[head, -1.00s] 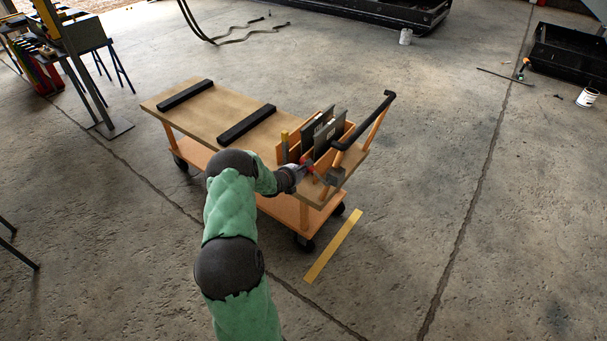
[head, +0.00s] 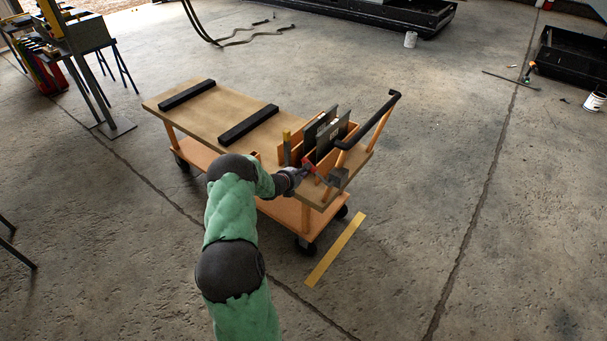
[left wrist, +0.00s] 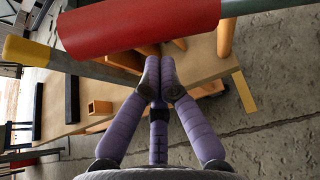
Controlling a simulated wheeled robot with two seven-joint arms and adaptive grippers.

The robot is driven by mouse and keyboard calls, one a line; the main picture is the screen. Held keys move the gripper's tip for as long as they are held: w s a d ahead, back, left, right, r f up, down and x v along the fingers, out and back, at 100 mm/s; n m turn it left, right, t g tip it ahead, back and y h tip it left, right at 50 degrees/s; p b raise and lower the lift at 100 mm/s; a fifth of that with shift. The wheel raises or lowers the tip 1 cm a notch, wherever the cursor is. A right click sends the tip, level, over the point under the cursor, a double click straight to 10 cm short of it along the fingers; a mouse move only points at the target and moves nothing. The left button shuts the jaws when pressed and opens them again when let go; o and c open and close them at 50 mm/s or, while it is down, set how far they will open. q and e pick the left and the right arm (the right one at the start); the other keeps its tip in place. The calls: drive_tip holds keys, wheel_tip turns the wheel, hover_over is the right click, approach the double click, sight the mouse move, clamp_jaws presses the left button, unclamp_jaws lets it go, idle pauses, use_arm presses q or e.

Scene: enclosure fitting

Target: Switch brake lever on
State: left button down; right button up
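The brake lever has a red grip (head: 309,166) and sits at the near right end of the wooden cart (head: 228,108), below its black push handle. In the left wrist view the red grip (left wrist: 140,22) lies large across the top, with a grey rod running out to the right. My left gripper (head: 299,172) is at the cart's end, close beside the red grip. In the left wrist view its two purple fingers (left wrist: 160,75) meet at the tips, just below the red grip in the picture. No object shows between them. Whether they touch the lever is unclear.
Upright dark panels (head: 322,132) stand in a wooden holder beside the lever. A grey post with a yellow end (left wrist: 28,50) is close by. The black push handle (head: 372,120) rises at the cart's right. A yellow strip (head: 336,248) marks the open concrete floor.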

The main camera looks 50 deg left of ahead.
use_arm(q)
drive_tip(key=d+p+v, duration=0.1)
drive_tip(key=p+v, duration=0.1)
drive_tip(key=v, duration=0.8)
drive_tip(key=shift+d+f, duration=0.15)
drive_tip(key=shift+d, duration=0.2)
drive_tip(key=shift+w, duration=0.1)
drive_tip(key=s+d+f+m+g+h, duration=0.1)
drive_tip(key=d+f+m+g+h, duration=0.45)
drive_tip(key=d, duration=0.85)
drive_tip(key=s+d+f+m+g+h, duration=0.25)
drive_tip(key=d+f+m, duration=0.55)
drive_tip(key=d, duration=0.7)
drive_tip(key=s+d+f+m+g, duration=0.1)
drive_tip(key=s+d+f+m, duration=0.1)
drive_tip(key=s+d+m, duration=0.4)
drive_tip(key=s+d+f+m+g, duration=0.2)
drive_tip(key=s+d+m, duration=0.4)
drive_tip(key=d+m, duration=0.9)
drive_tip(key=shift+d+f+g, duration=0.3)
drive_tip(key=shift+d+f, duration=0.1)
drive_tip(key=shift+d, duration=0.9)
